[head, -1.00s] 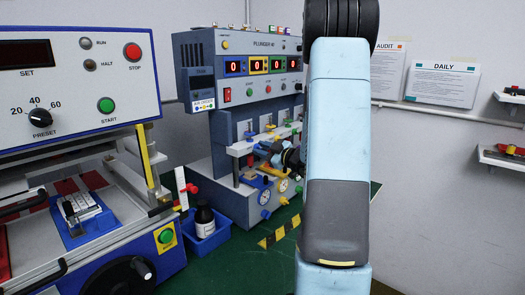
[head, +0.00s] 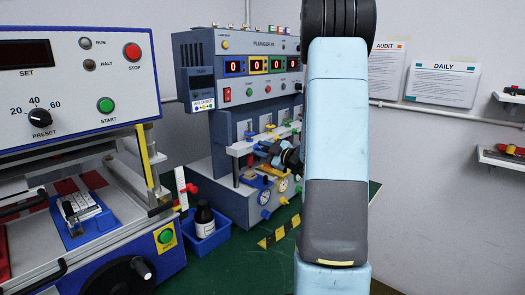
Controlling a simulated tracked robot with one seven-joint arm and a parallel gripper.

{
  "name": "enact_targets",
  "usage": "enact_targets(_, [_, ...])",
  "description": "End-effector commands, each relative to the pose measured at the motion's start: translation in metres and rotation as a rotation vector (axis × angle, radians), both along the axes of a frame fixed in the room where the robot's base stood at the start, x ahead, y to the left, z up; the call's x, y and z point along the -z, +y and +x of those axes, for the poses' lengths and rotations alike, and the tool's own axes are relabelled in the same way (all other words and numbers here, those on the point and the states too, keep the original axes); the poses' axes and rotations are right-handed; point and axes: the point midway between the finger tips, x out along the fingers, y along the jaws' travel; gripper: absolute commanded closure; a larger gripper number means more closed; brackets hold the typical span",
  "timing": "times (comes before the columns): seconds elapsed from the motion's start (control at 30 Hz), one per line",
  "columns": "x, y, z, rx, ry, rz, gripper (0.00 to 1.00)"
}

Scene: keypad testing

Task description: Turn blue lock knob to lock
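The plunger tester (head: 220,135) stands at the middle back, with digit displays on its upper panel and plungers and gauges below. A small blue knob (head: 265,214) sits low on its front, below a round gauge. I cannot tell which blue part is the lock knob. My gripper (head: 268,152) is small and dark in the head view, in front of the plunger row and above the gauges. My light blue arm hides part of it and the tester's right side. Its fingers are too small to read, and contact is unclear.
A press machine (head: 75,95) with a preset dial fills the left. A blue bin (head: 207,238) with a dark bottle (head: 204,219) stands between the machines. Wall shelves (head: 505,160) are at right.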

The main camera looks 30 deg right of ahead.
Motion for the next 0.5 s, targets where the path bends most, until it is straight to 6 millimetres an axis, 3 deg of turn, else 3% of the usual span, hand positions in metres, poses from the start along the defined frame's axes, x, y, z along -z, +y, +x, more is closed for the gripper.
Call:
enact_targets(0.23, [0.0011,0.0005,-0.0003,-0.001,0.003,0.001,0.46])
enact_targets(0.5, [0.0000,0.0000,-0.0008,-0.001,0.000,0.001,0.46])
